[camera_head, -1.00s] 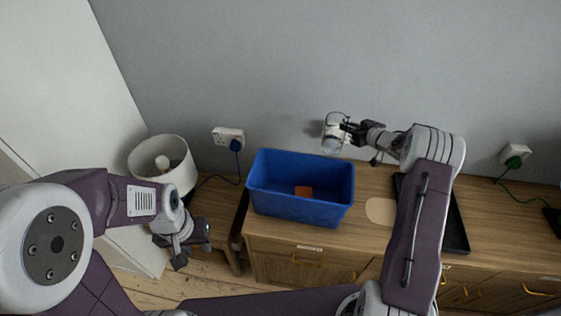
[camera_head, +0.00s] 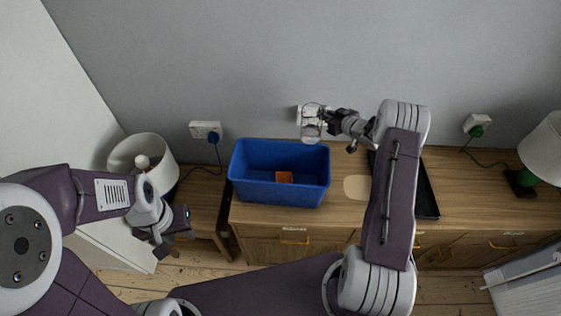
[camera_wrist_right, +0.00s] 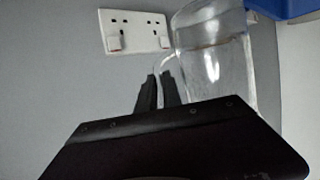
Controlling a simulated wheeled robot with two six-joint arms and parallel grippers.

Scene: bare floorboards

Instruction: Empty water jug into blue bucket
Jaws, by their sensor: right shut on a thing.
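The blue bucket (camera_head: 262,190) is a rectangular tub on the wooden cabinet, with an orange item (camera_head: 284,177) inside. The clear glass water jug (camera_head: 311,128) is held in the air above and behind the bucket's right back corner, in front of the wall. In the right wrist view the jug (camera_wrist_right: 215,60) is transparent, with what looks like a water line. My right gripper (camera_head: 328,119) is shut on the jug's handle side; its fingers (camera_wrist_right: 160,90) show there too. My left gripper (camera_head: 172,232) hangs low at the left, away from the bucket; its jaws are unclear.
A black tray (camera_head: 427,190) lies right of the bucket, partly behind my right arm. A pale oval mat (camera_head: 357,187) lies between them. Wall sockets (camera_head: 206,130) sit behind.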

